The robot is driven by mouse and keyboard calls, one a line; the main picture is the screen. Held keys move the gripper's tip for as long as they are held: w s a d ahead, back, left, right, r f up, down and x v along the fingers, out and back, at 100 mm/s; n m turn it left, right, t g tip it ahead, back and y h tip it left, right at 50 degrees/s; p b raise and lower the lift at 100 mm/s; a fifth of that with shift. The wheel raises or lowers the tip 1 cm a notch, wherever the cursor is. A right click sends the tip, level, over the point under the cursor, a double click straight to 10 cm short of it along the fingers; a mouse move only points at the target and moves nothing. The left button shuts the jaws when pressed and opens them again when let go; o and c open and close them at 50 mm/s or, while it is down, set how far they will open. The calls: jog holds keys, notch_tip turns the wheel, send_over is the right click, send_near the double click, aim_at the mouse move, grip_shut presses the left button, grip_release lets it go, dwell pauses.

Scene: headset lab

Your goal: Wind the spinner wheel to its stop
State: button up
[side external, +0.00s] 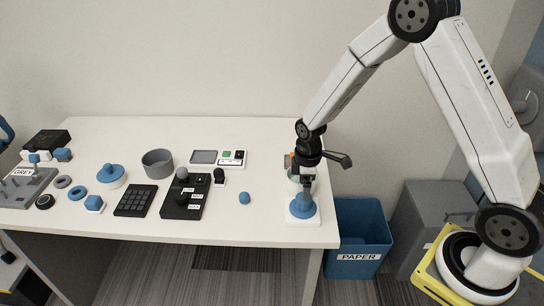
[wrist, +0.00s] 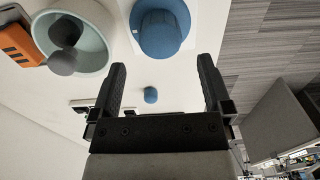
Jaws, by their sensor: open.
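A blue round part with a raised centre and a wider brim, which I take as the spinner wheel (side external: 302,208), sits on a white square base near the table's right end. In the wrist view the blue wheel (wrist: 160,30) shows beyond my fingertips, roughly centred between them. My gripper (side external: 308,192) points down just above it in the side view, and partly covers its top. In the wrist view my gripper (wrist: 162,62) has its two black fingers wide apart with nothing between them. I cannot tell whether a fingertip touches the wheel.
A pale bowl (wrist: 95,60) with dark grey pieces and an orange block (wrist: 20,45) are close by. A small blue object (side external: 244,198) lies left of the wheel. A black lever panel (side external: 186,197) stands further left. A blue PAPER bin (side external: 358,235) stands beyond the table's right edge.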

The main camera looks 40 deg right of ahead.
aim_at(303, 203)
jog(key=shift+f, duration=3.15)
jog(key=c, duration=1.2)
